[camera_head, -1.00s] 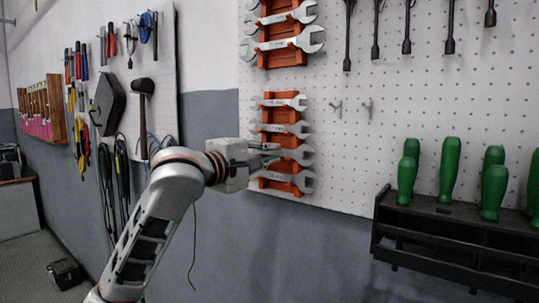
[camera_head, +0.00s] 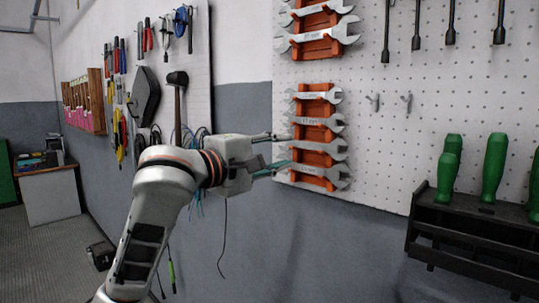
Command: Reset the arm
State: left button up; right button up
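My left arm (camera_head: 150,205) reaches up from the bottom left. Its gripper (camera_head: 280,152) points right, with two fingers spread apart and nothing seen between them. The fingertips are in front of the left ends of the wrenches (camera_head: 318,146) on the lower orange rack (camera_head: 316,106); I cannot tell whether they touch. Several silver wrenches lie across this rack, and more lie on the upper orange rack (camera_head: 318,20). My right gripper is not in view.
A black shelf (camera_head: 470,235) with green-handled tools (camera_head: 494,168) juts out at the right. The white pegboard (camera_head: 390,150) has two empty hooks. Pliers, a mallet (camera_head: 178,95) and cables hang at the left. Grey floor (camera_head: 45,255) is open at the lower left.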

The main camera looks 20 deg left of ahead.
pick_arm(q)
notch_tip(320, 180, down, 38)
jog(key=a+m+g+y, duration=0.1)
jog(key=m+g+y, duration=0.15)
jog(key=m, duration=0.45)
jog(key=s+f+m+g+y, duration=0.1)
jog(key=s+f+m, duration=0.4)
jog(key=s+f, duration=0.8)
jog(key=s+f+m+g, duration=0.3)
jog(key=s+f+m, duration=0.3)
jog(key=s+f, duration=0.8)
notch_tip(320, 180, down, 6)
jog(key=shift+s+d+f+y, duration=0.15)
jog(key=shift+d+f+y, duration=0.05)
jog(key=shift+d+y, duration=0.15)
